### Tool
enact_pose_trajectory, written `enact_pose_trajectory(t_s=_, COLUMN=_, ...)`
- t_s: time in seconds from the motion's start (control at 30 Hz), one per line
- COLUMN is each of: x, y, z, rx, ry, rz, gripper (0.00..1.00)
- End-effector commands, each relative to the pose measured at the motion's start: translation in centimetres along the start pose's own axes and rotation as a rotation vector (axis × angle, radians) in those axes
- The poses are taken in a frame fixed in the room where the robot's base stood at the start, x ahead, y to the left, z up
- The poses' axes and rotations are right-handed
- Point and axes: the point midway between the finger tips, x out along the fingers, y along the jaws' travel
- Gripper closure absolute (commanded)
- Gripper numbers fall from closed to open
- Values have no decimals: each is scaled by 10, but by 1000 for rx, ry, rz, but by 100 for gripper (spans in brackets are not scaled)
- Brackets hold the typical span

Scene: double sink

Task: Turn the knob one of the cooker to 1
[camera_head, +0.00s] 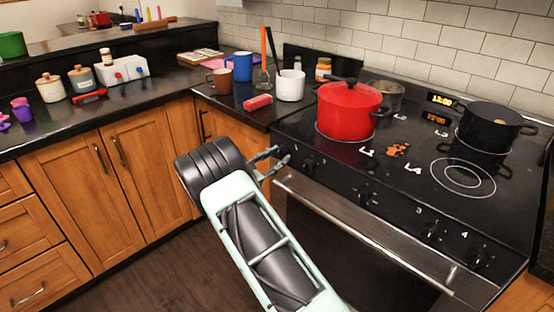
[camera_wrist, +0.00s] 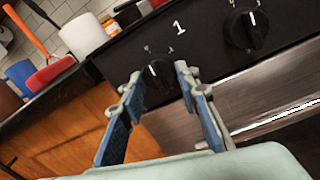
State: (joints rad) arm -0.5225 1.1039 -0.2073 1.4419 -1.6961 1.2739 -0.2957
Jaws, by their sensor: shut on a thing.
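The black cooker (camera_head: 400,135) stands on the right in the head view, with a row of knobs along its front panel. In the wrist view knob one (camera_wrist: 158,74), a small black knob with a white mark on it, sits below a printed "1" (camera_wrist: 179,27). My gripper (camera_wrist: 160,85) has its two blue-padded fingers on either side of knob one, shut on it. In the head view my gripper (camera_head: 276,159) is at the left end of the panel, and its fingers largely hide the knob. The exact setting of the knob cannot be told.
A second knob (camera_wrist: 245,28) lies right of knob one. A red pot (camera_head: 348,110) and a black pot (camera_head: 490,128) stand on the hob. The oven handle (camera_head: 365,232) runs below the panel.

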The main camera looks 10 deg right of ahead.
Motion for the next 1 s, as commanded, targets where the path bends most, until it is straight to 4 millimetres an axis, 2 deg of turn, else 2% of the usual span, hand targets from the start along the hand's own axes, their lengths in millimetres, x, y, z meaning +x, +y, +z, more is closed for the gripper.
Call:
enact_pose_trajectory(t_s=0.27, x=0, y=0, z=-6, rx=202, ry=-15, rz=4, gripper=94)
enact_pose_trajectory(t_s=0.7, x=0, y=1, z=-6, rx=615, ry=-42, rz=8, gripper=94)
enact_pose_trajectory(t_s=1.0, x=0, y=2, z=-5, rx=834, ry=-56, rz=10, gripper=94)
